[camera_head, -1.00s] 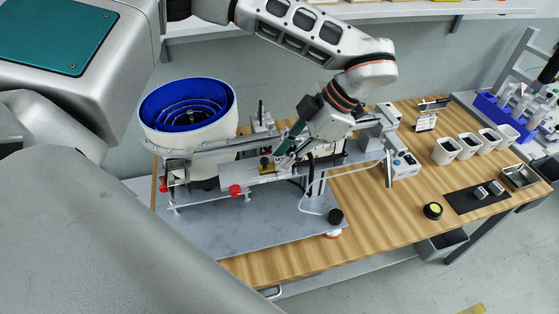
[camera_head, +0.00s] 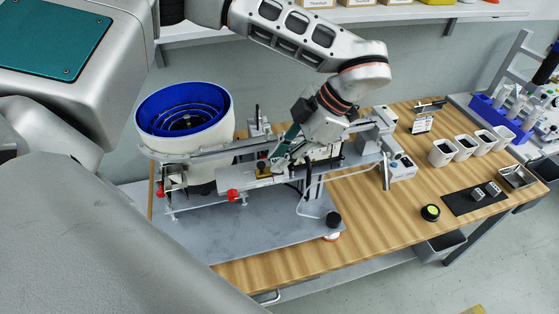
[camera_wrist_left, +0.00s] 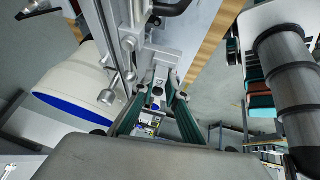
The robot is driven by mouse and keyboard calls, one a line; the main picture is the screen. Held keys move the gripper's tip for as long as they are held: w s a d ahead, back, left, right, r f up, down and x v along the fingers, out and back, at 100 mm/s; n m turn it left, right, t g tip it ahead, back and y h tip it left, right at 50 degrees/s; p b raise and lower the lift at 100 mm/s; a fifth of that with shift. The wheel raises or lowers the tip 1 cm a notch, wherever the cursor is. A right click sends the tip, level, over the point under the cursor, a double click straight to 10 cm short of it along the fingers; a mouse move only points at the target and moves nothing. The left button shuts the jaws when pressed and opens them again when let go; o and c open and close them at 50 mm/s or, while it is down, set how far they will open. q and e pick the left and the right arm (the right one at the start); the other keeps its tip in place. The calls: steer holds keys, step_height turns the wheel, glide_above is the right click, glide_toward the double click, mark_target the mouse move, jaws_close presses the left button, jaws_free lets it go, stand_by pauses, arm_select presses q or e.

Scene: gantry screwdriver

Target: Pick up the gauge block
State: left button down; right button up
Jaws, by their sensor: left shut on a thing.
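My left gripper (camera_head: 276,162) reaches down over the feeder rail, its green fingers slanting to the lower left. In the left wrist view my left gripper (camera_wrist_left: 160,98) has its fingertips closed in around a small grey metal piece (camera_wrist_left: 158,88). I take this piece to be the gauge block, but it is small and partly hidden by the fingers. In the head view the fingers hide it. A brass-coloured part (camera_head: 263,171) sits at the fingertips on the fixture. My right gripper is not in view.
A blue-rimmed bowl feeder (camera_head: 184,112) stands left of the gripper. Red knobs (camera_head: 233,195) stick out in front. To the right are white bins (camera_head: 442,152), a black mat (camera_head: 460,203) with small metal blocks, and a round black-and-yellow item (camera_head: 430,213). The table front is clear.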

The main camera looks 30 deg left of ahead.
arm_select(q)
step_height(320, 180, up, 19)
stand_by(0.4)
